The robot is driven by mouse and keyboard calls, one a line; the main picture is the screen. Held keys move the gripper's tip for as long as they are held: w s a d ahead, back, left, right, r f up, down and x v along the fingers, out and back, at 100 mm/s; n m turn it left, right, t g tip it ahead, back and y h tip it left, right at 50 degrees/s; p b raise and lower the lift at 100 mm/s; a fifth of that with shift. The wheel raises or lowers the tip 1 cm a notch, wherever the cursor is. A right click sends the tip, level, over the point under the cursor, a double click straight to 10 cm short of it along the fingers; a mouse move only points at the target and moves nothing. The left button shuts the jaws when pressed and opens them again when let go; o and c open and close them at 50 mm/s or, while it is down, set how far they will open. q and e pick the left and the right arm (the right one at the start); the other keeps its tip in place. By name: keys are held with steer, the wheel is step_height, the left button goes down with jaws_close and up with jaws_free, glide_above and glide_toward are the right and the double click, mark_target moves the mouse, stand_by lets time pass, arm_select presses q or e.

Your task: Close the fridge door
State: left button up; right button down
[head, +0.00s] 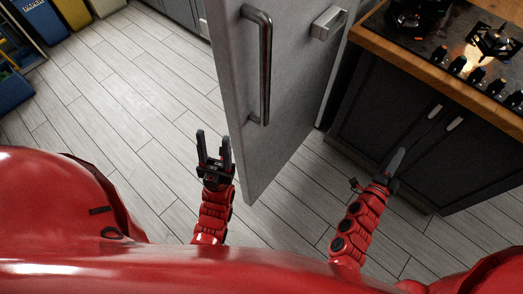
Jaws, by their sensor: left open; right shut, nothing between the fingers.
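The fridge door (236,104) is a tall grey panel standing ajar in the upper middle of the head view. A long metal handle (266,70) runs down its front face, and a second, shorter handle (328,22) shows farther right. My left gripper (214,140) is open and empty, just left of the door's lower free edge. I cannot tell whether it touches the door. My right gripper (398,158) is shut and empty, to the right of the door, in front of the dark cabinet. The fridge's inside is hidden.
A wooden counter (420,66) with a gas stove (462,40) stands at the upper right, above dark cabinets (400,120) with handles. Coloured bins (42,20) stand at the upper left. The tiled floor (120,100) left of the door is clear.

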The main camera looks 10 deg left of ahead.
steer(key=w+a+f+m+g+y+b, duration=0.1)
steer(key=a+f+m+g+y+b, duration=0.2)
steer(key=f, duration=0.9)
steer(key=m+g+y+b, duration=0.2)
steer(key=g+y+b, duration=0.35)
steer(key=y, duration=1.65)
glide_toward(252, 145)
steer(key=shift+m+g, duration=0.3)
steer(key=shift+g, duration=0.35)
steer(key=p+x, duration=0.1)
steer(key=x, duration=0.2)
steer(key=p+x, duration=0.1)
steer(key=x, duration=0.2)
steer(key=shift+w+r+p, duration=0.25)
steer(key=shift+w+p, duration=0.05)
steer(key=shift+p, duration=0.05)
steer(key=shift+w+a, duration=0.2)
steer(key=shift+a, duration=0.1)
